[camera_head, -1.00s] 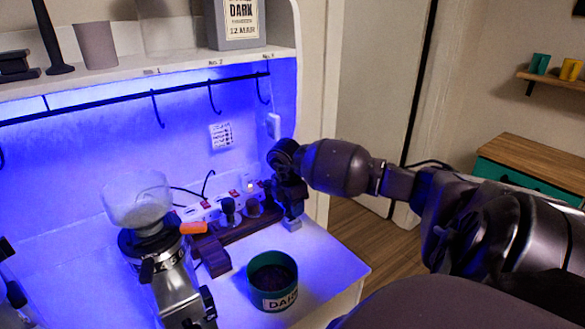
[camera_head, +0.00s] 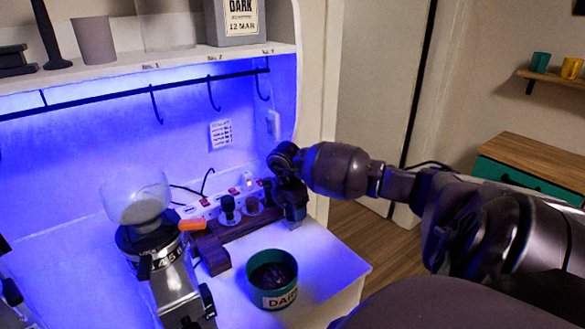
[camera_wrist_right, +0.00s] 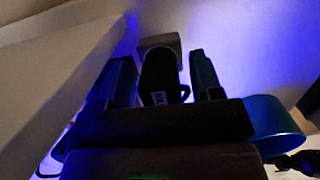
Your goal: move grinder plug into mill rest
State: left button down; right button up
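My right gripper (camera_head: 292,200) reaches the right end of the wooden rail beside the power strip. In the right wrist view its two fingers (camera_wrist_right: 163,80) stand apart, one on each side of a dark plug body (camera_wrist_right: 160,80) with a partly readable white label. Narrow gaps show beside it, so the fingers look open around it. A grey block (camera_wrist_right: 160,42) sits just beyond the plug. I cannot tell for certain whether this is the grinder plug or which part is the mill rest. The coffee grinder (camera_head: 165,265) stands at the left.
The white power strip (camera_head: 205,208) holds dark plugs (camera_head: 228,208) behind the wooden rail (camera_head: 225,235). A green tin (camera_head: 270,295) of dark contents stands in front. An orange piece (camera_head: 192,224) is beside the grinder. The counter (camera_head: 335,262) is clear at right.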

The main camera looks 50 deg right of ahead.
jog(key=shift+o, duration=0.3)
jog(key=r, duration=0.3)
jog(key=a+r, duration=0.1)
jog(key=r, duration=0.6)
jog(key=shift+w+a+r+b, duration=0.2)
jog(key=shift+a+r+b, duration=0.1)
jog(key=shift+r, duration=0.1)
